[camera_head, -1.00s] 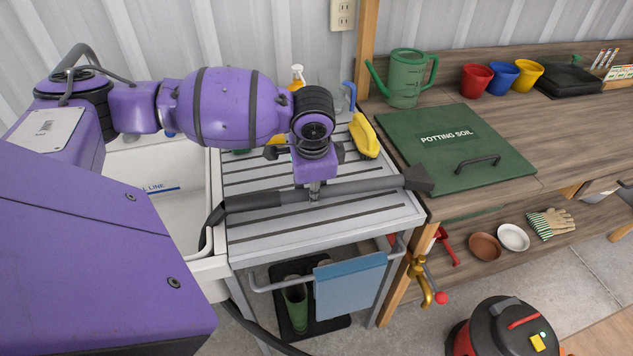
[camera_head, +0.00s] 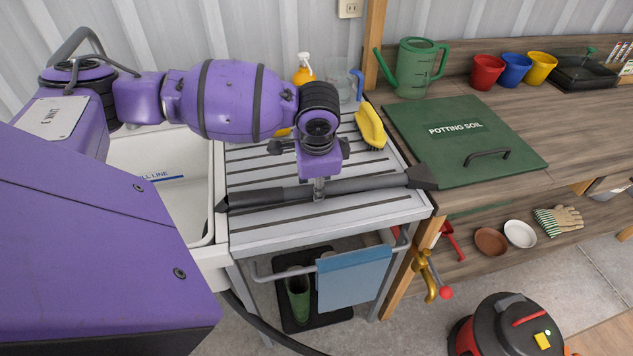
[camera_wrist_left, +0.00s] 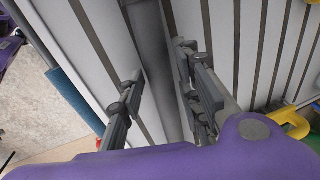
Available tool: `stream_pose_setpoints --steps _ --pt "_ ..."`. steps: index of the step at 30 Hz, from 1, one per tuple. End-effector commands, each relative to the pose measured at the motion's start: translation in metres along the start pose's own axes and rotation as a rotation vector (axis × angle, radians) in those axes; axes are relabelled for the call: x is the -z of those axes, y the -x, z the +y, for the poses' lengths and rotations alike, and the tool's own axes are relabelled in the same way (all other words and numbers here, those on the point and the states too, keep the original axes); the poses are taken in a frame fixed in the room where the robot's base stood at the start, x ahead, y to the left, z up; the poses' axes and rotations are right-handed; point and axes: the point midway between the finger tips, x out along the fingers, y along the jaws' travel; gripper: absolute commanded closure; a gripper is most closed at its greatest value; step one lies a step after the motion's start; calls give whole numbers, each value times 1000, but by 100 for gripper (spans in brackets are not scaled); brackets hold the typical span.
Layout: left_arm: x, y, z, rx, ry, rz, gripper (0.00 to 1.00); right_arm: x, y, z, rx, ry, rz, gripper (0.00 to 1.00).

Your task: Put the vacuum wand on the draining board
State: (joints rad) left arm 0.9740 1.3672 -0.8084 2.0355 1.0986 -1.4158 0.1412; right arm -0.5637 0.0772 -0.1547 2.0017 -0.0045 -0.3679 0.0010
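The vacuum wand (camera_head: 373,182) is a long dark grey tube with a flared dark nozzle at its right end. It lies across the slatted grey-white draining board (camera_head: 330,220), its nozzle reaching past the board's right edge. In the left wrist view the wand (camera_wrist_left: 152,45) runs between my fingers. My left gripper (camera_head: 319,190) is low over the middle of the wand, pointing down. In the left wrist view the fingers of this gripper (camera_wrist_left: 160,80) stand apart on either side of the wand, with a slim gap at the left finger. My right gripper is out of view.
A white sink (camera_head: 165,165) adjoins the board at left. A green potting soil lid (camera_head: 460,145) lies right. A blue towel (camera_head: 353,278) hangs in front.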

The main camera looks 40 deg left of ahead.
Motion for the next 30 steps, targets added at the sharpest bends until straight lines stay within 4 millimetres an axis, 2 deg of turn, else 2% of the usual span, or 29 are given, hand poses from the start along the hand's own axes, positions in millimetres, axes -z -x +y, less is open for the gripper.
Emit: stream_pose_setpoints --steps 2,10,14,17,27,30 --pt "0 0 0 0 0 0 54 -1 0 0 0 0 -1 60" --pt "-1 -1 1 -2 0 -2 54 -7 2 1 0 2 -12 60" --pt "0 6 0 0 0 0 54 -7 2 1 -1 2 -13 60" --pt "0 21 -1 2 -1 1 54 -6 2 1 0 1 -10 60" --pt "0 92 -1 2 -1 1 54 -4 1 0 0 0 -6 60" --pt "0 106 0 2 -1 2 54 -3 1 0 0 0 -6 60"
